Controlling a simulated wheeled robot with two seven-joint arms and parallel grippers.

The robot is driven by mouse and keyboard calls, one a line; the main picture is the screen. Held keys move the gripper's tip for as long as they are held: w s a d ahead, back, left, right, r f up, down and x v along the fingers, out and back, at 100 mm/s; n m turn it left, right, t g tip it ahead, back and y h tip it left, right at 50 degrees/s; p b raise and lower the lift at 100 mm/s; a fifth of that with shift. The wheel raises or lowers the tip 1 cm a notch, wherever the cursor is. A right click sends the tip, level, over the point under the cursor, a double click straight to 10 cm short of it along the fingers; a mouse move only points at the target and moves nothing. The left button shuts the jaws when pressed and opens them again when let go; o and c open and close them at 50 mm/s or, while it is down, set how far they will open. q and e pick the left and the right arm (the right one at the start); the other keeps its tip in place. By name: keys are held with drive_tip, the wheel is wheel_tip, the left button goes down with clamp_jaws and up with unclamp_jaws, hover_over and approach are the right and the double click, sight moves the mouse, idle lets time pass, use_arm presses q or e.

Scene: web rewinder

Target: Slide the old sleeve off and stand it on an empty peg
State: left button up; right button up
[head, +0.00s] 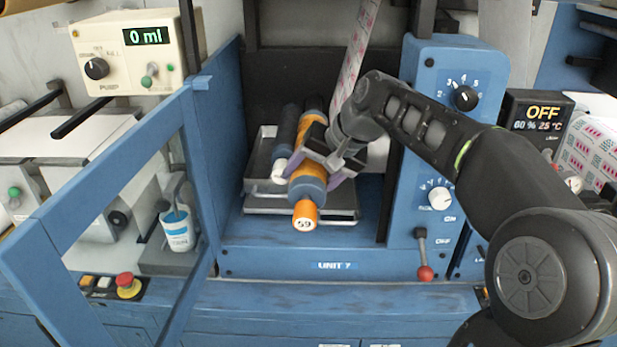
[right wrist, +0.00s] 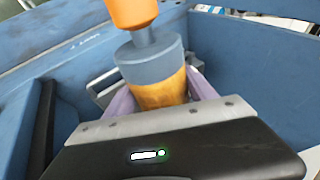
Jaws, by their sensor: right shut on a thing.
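The old sleeve, a worn orange cylinder (head: 309,126), lies lengthwise in the machine's open bay, its near part blue-grey. My right gripper (head: 314,172) reaches in from the right and is shut around the orange cylinder, one finger on each side. In the right wrist view, the purple fingers of this gripper (right wrist: 158,88) flank the orange band (right wrist: 160,95), just behind the blue-grey collar (right wrist: 150,60). My left gripper is not in view. I cannot make out an empty peg.
A dark roller with a white end (head: 279,170) lies close left of the sleeve, above a metal tray (head: 262,200). The blue guard door (head: 110,165) stands open at left. The blue control panel (head: 437,180) with knobs and a red-tipped lever borders the bay at right.

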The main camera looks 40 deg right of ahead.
sight(309, 193)
drive_tip(key=shift+r, duration=0.25)
drive_tip(key=shift+c, duration=0.6)
drive_tip(key=shift+s, duration=0.1)
drive_tip(key=shift+s+a+f+b, duration=0.1)
drive_tip(key=shift+s+a+b, duration=0.2)
drive_tip(key=shift+s+a, duration=0.1)
drive_tip(key=shift+s+a+b, duration=0.55)
drive_tip(key=shift+s+a, duration=0.1)
drive_tip(key=shift+s, duration=0.25)
drive_tip(key=shift+s+a+b, duration=0.5)
drive_tip(key=shift+s+a, duration=0.15)
drive_tip(key=shift+s, duration=0.25)
drive_tip(key=shift+s+a+b, duration=0.45)
drive_tip(key=shift+s+a, duration=0.35)
drive_tip(key=shift+s, duration=0.25)
drive_tip(key=shift+s+a+b, duration=0.45)
drive_tip(key=shift+s+a, duration=0.4)
drive_tip(key=shift+s, duration=0.25)
drive_tip(key=shift+s+a+b, duration=0.45)
drive_tip(key=shift+s+a, duration=0.35)
drive_tip(key=shift+s, duration=0.25)
drive_tip(key=shift+s+a, duration=0.15)
drive_tip(key=s+a+r+b, duration=0.1)
drive_tip(key=s+a+r, duration=0.1)
drive_tip(key=s+a, duration=0.4)
drive_tip(key=shift+s, duration=1)
drive_tip(key=shift+w, duration=0.1)
